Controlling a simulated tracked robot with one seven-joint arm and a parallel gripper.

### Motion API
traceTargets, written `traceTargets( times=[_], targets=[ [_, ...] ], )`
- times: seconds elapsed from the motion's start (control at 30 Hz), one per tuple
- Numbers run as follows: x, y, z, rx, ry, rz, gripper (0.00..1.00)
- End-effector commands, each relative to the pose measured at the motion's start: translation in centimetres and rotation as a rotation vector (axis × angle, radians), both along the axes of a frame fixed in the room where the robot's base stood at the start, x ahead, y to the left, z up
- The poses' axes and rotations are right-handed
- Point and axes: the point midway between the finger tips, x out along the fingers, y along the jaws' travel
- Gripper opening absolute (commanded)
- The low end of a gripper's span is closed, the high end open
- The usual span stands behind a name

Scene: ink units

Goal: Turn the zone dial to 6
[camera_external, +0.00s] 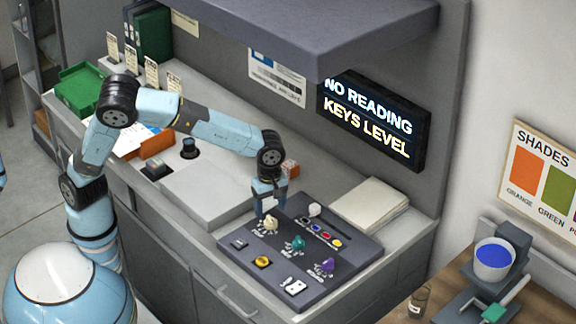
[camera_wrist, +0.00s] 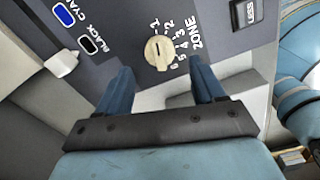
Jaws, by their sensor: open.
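The zone dial (camera_wrist: 158,52) is a round cream knob on the dark control panel (camera_wrist: 215,30), with the numbers 1 to 6 and the word ZONE printed around it. A dark mark on the knob appears to face the 1 side; the exact setting is hard to read. It also shows in the external view (camera_external: 271,223), at the panel's left rear. My gripper (camera_wrist: 163,82) is open and empty, its two blue fingers on either side of the space just short of the dial. In the external view my gripper (camera_external: 266,207) points down close by the dial; contact is not clear.
A wall display (camera_external: 370,122) reads NO READING, KEYS LEVEL. A paper stack (camera_external: 369,205) lies behind the panel. A shelf overhangs the counter.

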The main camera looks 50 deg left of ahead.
Motion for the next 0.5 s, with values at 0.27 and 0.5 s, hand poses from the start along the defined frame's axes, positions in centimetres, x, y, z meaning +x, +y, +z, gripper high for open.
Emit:
traceTargets(
  times=[0.27, 0.5],
  targets=[
    [0.0, 0.0, -3.4, 0.000, 0.001, 0.002, 0.68],
    [0.0, 0.0, -4.1, 0.000, 0.000, 0.000, 0.68]
  ],
)
